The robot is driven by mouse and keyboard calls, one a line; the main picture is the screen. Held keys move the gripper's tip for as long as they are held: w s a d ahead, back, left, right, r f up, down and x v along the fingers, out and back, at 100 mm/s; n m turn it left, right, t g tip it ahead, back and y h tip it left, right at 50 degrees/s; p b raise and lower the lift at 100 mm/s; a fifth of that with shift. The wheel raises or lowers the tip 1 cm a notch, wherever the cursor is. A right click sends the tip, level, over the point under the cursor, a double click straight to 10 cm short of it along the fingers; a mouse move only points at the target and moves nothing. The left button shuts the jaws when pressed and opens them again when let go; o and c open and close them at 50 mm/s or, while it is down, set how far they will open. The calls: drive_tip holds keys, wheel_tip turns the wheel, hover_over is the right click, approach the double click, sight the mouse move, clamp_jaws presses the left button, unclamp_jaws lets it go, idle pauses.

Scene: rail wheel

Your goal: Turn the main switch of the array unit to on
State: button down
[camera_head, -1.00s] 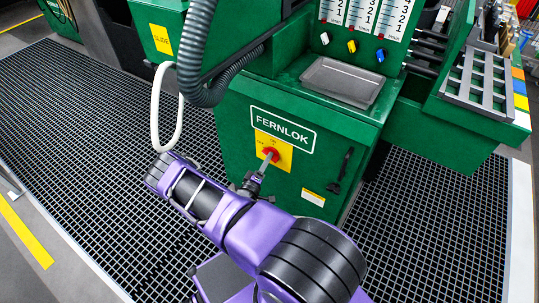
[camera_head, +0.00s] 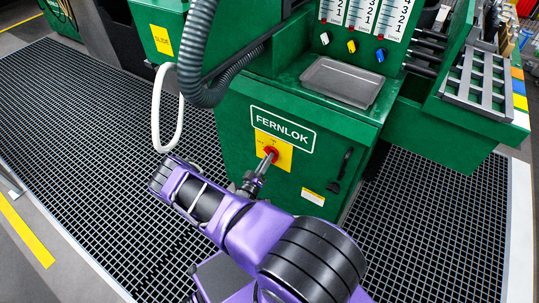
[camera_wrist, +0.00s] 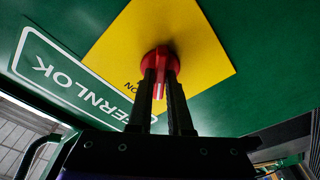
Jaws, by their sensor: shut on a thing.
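The main switch is a red rotary knob (camera_head: 270,151) on a yellow plate (camera_head: 284,157), on the green FERNLOK cabinet door (camera_head: 240,127). In the wrist view the red knob (camera_wrist: 160,62) shows on the yellow plate (camera_wrist: 205,50), with the word ON beside it. My gripper (camera_wrist: 161,80) is shut on the knob, one dark finger on each side of its red grip. In the head view my gripper (camera_head: 264,163) reaches the knob from the lower left. The fingers cover part of the plate and its other markings.
A black door handle (camera_head: 341,164) is right of the knob. A white hose loop (camera_head: 156,120) and a grey corrugated hose (camera_head: 190,60) hang at the left. A grey tray (camera_head: 340,82) sits above the door. Dark floor grating (camera_head: 90,150) lies around the cabinet.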

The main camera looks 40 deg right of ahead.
drive_tip(key=m, duration=0.5)
drive_tip(key=shift+g+h, duration=0.4)
